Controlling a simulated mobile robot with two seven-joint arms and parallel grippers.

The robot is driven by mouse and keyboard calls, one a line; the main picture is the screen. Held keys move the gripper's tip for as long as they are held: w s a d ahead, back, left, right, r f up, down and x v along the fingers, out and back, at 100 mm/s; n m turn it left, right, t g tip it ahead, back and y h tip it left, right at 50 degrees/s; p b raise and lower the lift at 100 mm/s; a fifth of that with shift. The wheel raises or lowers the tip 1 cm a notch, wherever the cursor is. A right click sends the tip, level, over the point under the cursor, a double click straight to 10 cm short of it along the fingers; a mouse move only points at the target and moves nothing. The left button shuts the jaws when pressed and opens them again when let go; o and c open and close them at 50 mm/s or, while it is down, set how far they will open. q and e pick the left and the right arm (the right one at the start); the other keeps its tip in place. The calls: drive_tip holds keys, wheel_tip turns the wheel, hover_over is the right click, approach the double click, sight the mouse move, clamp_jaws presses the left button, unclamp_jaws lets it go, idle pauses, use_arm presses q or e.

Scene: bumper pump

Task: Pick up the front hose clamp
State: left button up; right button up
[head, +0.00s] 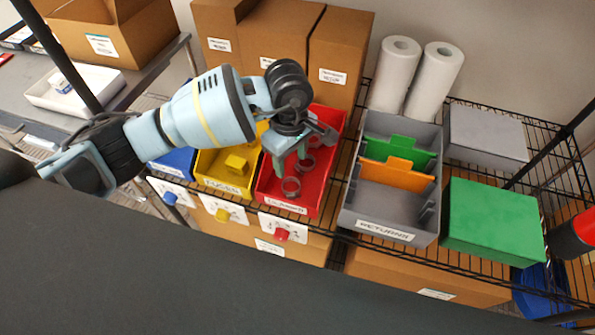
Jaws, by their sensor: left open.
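Grey ring-shaped hose clamps lie in the red bin on the wire shelf. The front hose clamp (291,186) is near the bin's front wall, and another clamp (307,164) lies behind it. The red bin (328,178) has a white label on its front. My left gripper (291,168) reaches down into the red bin from above, its greenish fingers open just behind and above the front clamp. I cannot tell whether a finger touches a clamp. The wrist and fingers hide the back left part of the bin. My right gripper is not in view.
A yellow bin (222,178) and a blue bin (178,163) stand left of the red one. A grey returns tote (385,218) with green and orange dividers stands to the right, beside a green box (490,220). Cardboard boxes (280,42) and paper rolls (433,80) stand behind.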

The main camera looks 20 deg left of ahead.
sight(291, 185)
use_arm(q)
drive_tip(key=shift+a+r, duration=0.1)
drive_tip(key=shift+a, duration=0.05)
drive_tip(key=shift+s+r, duration=0.15)
drive_tip(key=shift+s, duration=0.1)
drive_tip(key=shift+s+f, duration=0.15)
drive_tip(key=shift+f, duration=0.35)
drive_tip(key=shift+s+f, duration=0.15)
drive_tip(key=shift+f, duration=0.35)
drive_tip(key=shift+w+f, duration=0.1)
drive_tip(key=shift+f, duration=0.35)
drive_tip(key=f, duration=0.5)
drive_tip(key=shift+s+d, duration=0.25)
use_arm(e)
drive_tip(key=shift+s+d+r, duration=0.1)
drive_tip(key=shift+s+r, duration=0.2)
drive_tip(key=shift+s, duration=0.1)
